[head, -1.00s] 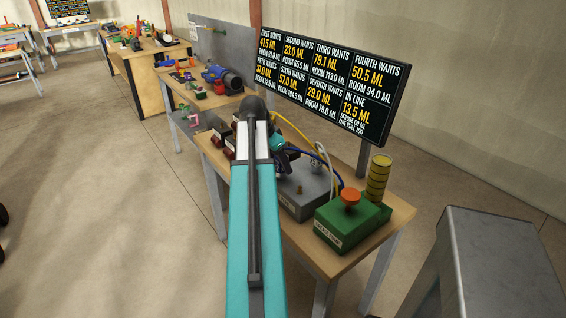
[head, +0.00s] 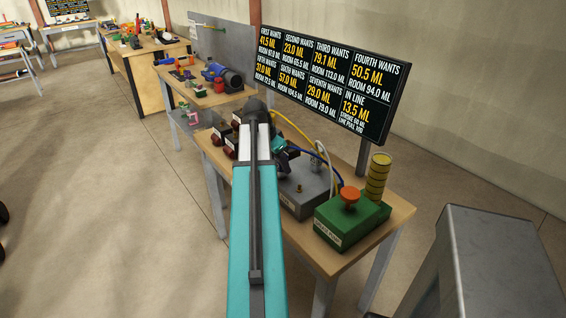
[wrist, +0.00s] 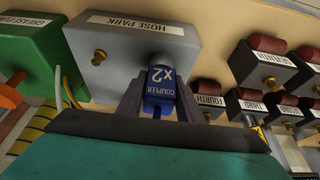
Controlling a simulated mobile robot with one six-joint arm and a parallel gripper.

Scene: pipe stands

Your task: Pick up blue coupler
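The blue coupler (wrist: 159,90), labelled "COUPLER x2", shows in the middle of the wrist view, in front of the grey HOSE PARK box (wrist: 130,45). My gripper (wrist: 161,82) has one grey finger on each side of it. The fingers lie close along its sides, but I cannot tell whether they press on it. In the head view my gripper (head: 283,154) is over the bench beside the grey box (head: 303,190). My arm and gripper hide most of the coupler there.
A green box with an orange knob (head: 350,197) and a yellow ringed column (head: 378,177) stand at the bench's right end. Blue and yellow hoses arch behind the grey box. Small labelled blocks (wrist: 245,105) with brown tops stand beyond my gripper. A display board (head: 330,80) rises behind.

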